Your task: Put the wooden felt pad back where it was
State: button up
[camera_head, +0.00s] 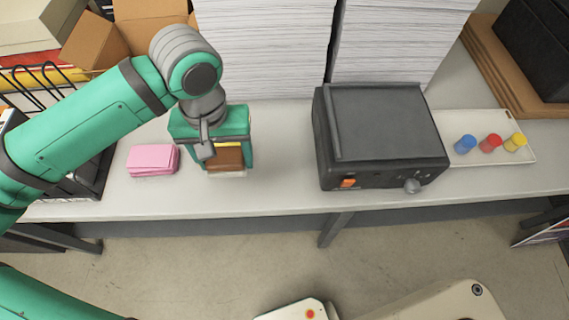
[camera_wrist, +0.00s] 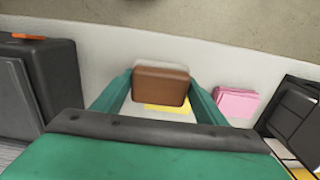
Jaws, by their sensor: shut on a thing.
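The wooden felt pad (camera_head: 226,158) is a brown block with a pale layer along its lower edge. It is between the fingers of my gripper (camera_head: 228,163), low over the left part of the table. In the wrist view the brown top of the pad (camera_wrist: 161,86) fills the space between the two green fingers of my gripper (camera_wrist: 162,92), which is shut on it. A yellow patch (camera_wrist: 167,107) shows just beside the pad in the wrist view. Whether the pad touches the tabletop cannot be told.
A pink pad stack (camera_head: 153,159) lies just left of my gripper. A black laminator (camera_head: 381,137) stands to the right, then a pale tray (camera_head: 455,123) with blue, red and yellow pieces. Tall paper stacks (camera_head: 262,45) stand behind. The front table strip is clear.

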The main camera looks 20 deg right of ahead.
jog(key=d+f, duration=0.4)
jog(key=d, duration=0.4)
send_over(288, 177)
jog(key=a, duration=0.1)
notch_tip(288, 177, down, 4)
jog(key=shift+f, duration=0.15)
jog(key=shift+d+f, duration=0.2)
jog(key=shift+f, duration=0.2)
jog(key=shift+s+d+f, duration=0.1)
jog(key=shift+d+f, duration=0.05)
jog(key=shift+f, duration=0.8)
jog(key=shift+d+f, duration=0.15)
jog(key=shift+f, duration=0.8)
jog(key=o, duration=0.7)
jog(key=shift+f, duration=0.1)
jog(key=o, duration=0.4)
